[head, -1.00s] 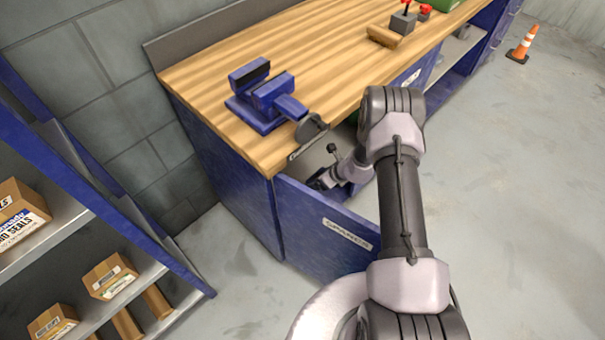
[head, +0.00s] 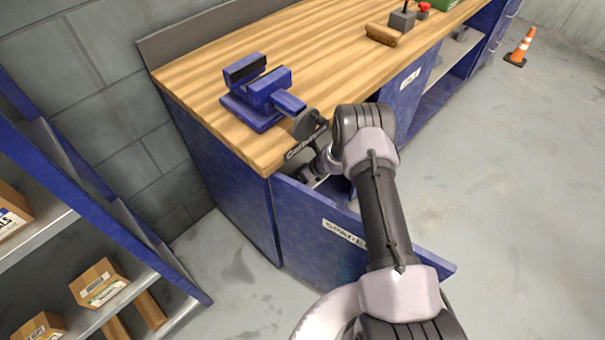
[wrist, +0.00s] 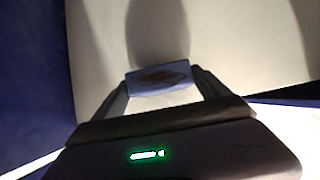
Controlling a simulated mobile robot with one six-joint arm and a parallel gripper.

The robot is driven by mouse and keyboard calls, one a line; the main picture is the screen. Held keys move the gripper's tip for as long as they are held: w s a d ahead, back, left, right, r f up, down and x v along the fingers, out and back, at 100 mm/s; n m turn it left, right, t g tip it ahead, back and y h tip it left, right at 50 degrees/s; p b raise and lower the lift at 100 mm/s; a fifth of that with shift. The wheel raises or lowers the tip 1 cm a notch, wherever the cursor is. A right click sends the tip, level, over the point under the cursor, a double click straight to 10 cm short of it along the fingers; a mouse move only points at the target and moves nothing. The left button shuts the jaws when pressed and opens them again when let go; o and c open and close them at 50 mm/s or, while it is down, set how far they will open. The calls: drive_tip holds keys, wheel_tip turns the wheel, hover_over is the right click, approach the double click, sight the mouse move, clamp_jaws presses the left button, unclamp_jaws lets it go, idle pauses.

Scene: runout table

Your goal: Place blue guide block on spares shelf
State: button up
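My gripper (wrist: 162,84) is shut on the blue guide block (wrist: 158,69), which sits between its fingertips in the wrist view. Below and beyond it is a pale flat surface (wrist: 235,40), which looks like the cabinet's inside shelf, with dark shadows on it. I cannot tell whether the block touches that surface. In the head view my wrist reaches into the cabinet behind the open blue door (head: 318,240), which carries a SPARES label (head: 344,233). The gripper's fingertips and the block are hidden there.
The wooden bench top (head: 215,95) overhangs close above my wrist. A blue vise (head: 262,92) stands on its near corner. A shelving rack (head: 125,245) with cardboard boxes (head: 98,282) is at the left. The floor (head: 515,190) at the right is clear apart from an orange cone (head: 520,48).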

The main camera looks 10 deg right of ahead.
drive_tip(key=shift+o, duration=0.9)
drive_tip(key=shift+r, duration=0.3)
drive_tip(key=p+v, duration=0.4)
drive_tip(key=v, duration=0.8)
drive_tip(key=shift+p, duration=0.35)
drive_tip(key=shift+f, duration=0.15)
